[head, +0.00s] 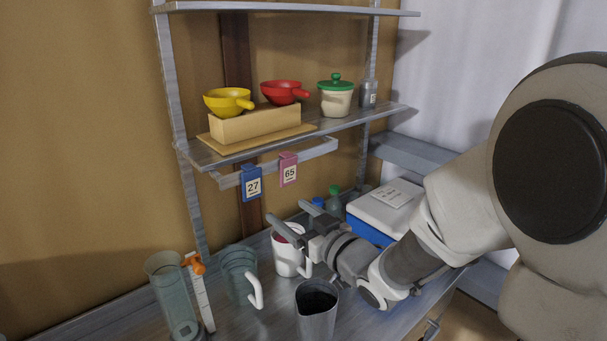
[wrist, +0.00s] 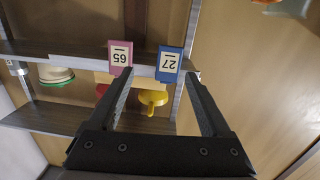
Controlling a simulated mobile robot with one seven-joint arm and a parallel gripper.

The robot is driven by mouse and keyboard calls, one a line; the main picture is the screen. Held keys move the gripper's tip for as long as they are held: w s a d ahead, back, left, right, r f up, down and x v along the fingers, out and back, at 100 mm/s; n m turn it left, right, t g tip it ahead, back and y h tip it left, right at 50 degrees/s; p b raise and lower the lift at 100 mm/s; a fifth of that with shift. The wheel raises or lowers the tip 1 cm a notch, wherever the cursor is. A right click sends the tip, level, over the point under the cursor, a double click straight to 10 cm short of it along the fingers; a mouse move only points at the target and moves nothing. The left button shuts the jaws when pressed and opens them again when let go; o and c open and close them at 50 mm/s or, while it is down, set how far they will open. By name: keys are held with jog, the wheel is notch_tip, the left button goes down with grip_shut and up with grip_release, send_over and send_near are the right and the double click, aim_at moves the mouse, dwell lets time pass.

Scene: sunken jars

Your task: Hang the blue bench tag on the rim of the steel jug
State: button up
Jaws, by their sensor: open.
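In the wrist view, which looks upside down, the blue tag (wrist: 169,62) appears beyond and between my fingertips, nearer the right one. My gripper (head: 287,211) is open and empty, below and right of the blue tag, apart from it; its fingers also show in the wrist view (wrist: 160,74). The steel jug (head: 317,314) stands upright on the bench at the front, with a dark inside and nothing seen on its rim.
A white mug (head: 287,259) stands under my gripper. A greenish mug (head: 239,275) and a tall clear cylinder (head: 170,290) stand left. A blue-and-white box (head: 383,207) is behind my arm. The shelf (head: 205,155) holds yellow and red pans and a lidded pot.

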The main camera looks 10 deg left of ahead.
aim_at(253, 187)
jog(key=shift+y, duration=0.5)
jog(key=x, duration=0.2)
jog(key=p+x, duration=0.1)
jog(key=x, duration=0.2)
jog(key=s+a+x, duration=0.1)
jog(key=x, duration=0.2)
jog(key=shift+w+a+f, duration=0.1)
jog(key=shift+w+f, duration=0.05)
jog(key=shift+f, duration=0.05)
jog(key=shift+x, duration=1)
jog(key=shift+r, duration=0.15)
jog(key=c, duration=1.2)
jog(key=shift+r, duration=0.7)
jog(key=shift+c, duration=0.2)
